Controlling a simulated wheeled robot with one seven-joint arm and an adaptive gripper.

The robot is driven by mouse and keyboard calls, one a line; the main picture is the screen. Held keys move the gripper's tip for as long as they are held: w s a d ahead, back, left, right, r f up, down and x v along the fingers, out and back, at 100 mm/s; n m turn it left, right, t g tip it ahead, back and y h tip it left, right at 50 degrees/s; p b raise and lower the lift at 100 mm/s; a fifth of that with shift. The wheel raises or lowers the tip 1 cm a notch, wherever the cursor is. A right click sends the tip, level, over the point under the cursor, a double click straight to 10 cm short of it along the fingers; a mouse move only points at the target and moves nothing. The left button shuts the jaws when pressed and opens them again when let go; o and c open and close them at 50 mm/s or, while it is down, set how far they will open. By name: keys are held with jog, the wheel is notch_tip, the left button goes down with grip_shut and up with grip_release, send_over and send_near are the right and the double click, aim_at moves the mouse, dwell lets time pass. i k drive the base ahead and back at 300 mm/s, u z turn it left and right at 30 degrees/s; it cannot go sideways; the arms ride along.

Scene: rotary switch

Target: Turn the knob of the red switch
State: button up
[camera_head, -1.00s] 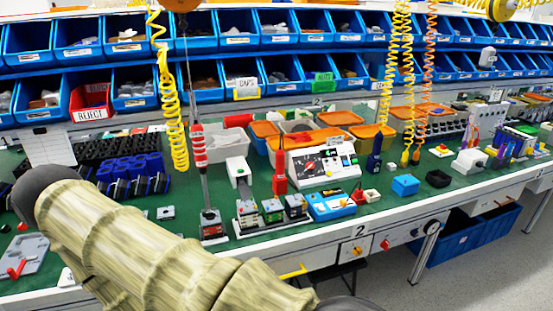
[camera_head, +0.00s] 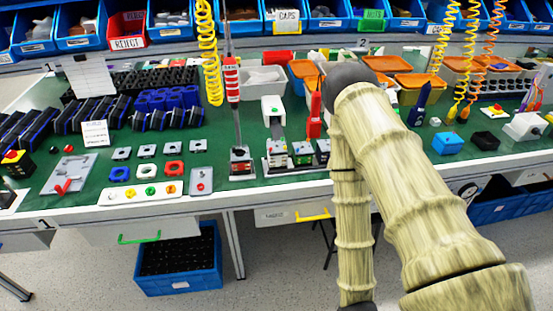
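No thing in view is clearly a red switch with a knob. A grey plate with a red handle (camera_head: 63,186) lies on the left of the green bench. My arm covers the bench front right of centre, where a panel with a yellow and a red knob showed earlier; neither knob is visible now. My arm bends at a dark joint above the bench and runs down to the bottom edge. My gripper is out of view.
The green bench (camera_head: 225,195) holds several small parts and rings at left centre. A white drawer with a yellow handle (camera_head: 312,216) and one with a green handle (camera_head: 139,238) are under it. A blue crate (camera_head: 178,262) stands on the floor. Yellow coiled hoses hang above.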

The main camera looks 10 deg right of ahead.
aim_at(238, 153)
jog(key=z, duration=0.05)
jog(key=i, duration=0.95)
jog(key=z, duration=0.1)
jog(key=k, duration=0.1)
jog(key=u, duration=0.1)
